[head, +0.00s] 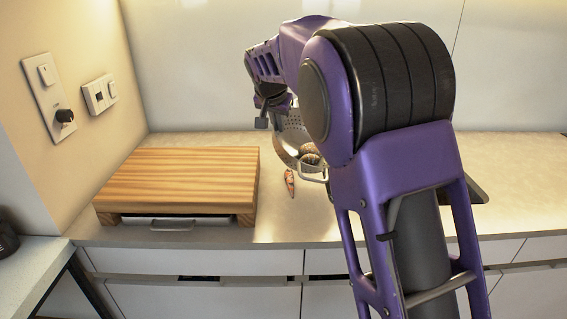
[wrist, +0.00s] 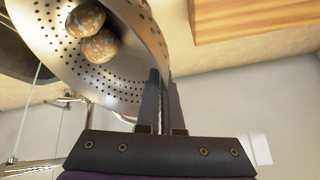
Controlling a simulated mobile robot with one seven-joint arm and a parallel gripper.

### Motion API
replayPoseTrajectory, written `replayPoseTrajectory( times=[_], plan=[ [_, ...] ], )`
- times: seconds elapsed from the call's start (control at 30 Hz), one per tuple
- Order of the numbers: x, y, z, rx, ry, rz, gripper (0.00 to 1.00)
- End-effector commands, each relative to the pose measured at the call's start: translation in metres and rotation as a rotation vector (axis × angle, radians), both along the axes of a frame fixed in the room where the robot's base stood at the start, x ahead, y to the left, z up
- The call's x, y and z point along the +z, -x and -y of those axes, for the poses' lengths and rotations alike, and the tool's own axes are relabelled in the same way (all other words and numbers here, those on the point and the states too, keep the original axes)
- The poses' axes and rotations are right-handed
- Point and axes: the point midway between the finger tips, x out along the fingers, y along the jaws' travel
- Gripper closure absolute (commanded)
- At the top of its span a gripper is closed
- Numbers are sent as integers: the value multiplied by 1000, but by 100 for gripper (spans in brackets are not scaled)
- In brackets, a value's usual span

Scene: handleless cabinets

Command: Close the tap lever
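My gripper (wrist: 164,75) has its two dark fingers close together with a narrow gap between them. The rim of a perforated metal colander (wrist: 135,60) lies right at the fingertips in the wrist view. I cannot tell if the fingers touch or pinch it. In the head view my gripper (head: 262,122) hangs just left of the colander (head: 289,138), which looks tilted. A thin metal fitting (wrist: 88,112) shows at the left of the wrist view; I cannot tell if it is the tap. No tap lever is clearly visible. My arm hides the counter's middle and right in the head view.
A wooden board on feet (head: 185,175) stands on the counter at left. Round seeded buns (wrist: 86,20) sit in the colander. A small reddish-brown item (head: 289,182) lies on the counter. Wall plates with a knob (head: 50,95) are at left. White drawers (head: 200,262) are below.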

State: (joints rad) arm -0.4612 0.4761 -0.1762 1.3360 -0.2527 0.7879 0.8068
Motion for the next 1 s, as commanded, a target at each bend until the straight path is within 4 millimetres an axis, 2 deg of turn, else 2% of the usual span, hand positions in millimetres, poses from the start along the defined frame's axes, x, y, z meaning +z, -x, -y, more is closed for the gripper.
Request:
replayPoseTrajectory(
  times=[0.1,0.27,0.5,0.93,1.0],
  plan=[
    [-20,0,0,0,0,2,100],
    [-31,-1,0,0,-1,4,100],
    [-62,0,0,1,1,1,100],
    [-70,-1,0,1,-1,5,100],
    [-70,0,0,0,-2,2,86]
  ],
)
